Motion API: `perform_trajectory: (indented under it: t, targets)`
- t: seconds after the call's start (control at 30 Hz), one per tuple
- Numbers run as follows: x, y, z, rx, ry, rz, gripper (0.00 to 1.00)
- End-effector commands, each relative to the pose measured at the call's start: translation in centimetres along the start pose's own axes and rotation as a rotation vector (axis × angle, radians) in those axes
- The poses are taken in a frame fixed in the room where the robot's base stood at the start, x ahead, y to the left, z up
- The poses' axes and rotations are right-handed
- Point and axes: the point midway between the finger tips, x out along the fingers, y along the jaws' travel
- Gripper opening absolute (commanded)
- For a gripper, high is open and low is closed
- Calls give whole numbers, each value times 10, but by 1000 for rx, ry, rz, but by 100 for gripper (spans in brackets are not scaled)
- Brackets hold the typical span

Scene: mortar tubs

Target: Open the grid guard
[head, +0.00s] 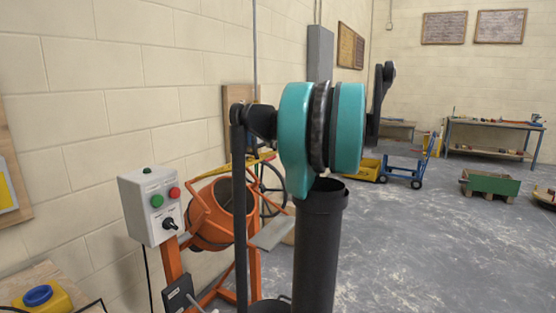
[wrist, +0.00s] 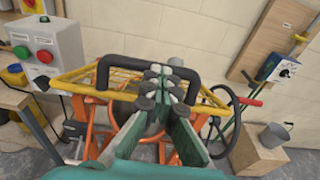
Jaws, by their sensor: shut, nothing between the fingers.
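The grid guard (wrist: 78,76) is a yellow frame with thin bars over the orange mixer's mouth in the wrist view. It looks lowered over the drum. A black U-shaped handle (wrist: 125,63) stands up from it. My gripper (wrist: 158,76) has its green fingers close together, in front of the guard and across the handle in the picture. Nothing is between the fingers; I cannot tell whether they touch the handle. In the head view, a yellow part of the guard (head: 237,169) shows on the orange mixer (head: 205,222), partly hidden by my arm; my gripper cannot be made out there.
A grey control box (head: 150,205) with green and red buttons stands left of the mixer. A hand wheel (wrist: 232,122) is on the mixer's right. A bucket (wrist: 273,134) stands on a wooden box (wrist: 255,157) further right. Open floor (head: 420,250) lies to the right.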

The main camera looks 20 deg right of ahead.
Motion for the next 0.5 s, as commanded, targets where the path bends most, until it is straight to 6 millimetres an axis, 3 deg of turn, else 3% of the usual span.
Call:
perform_trajectory:
  t: [0.2,0.5]
  targets:
    - [19,2,40,-3,140,4,0]
    - [46,2,81,-4,308,2,0]
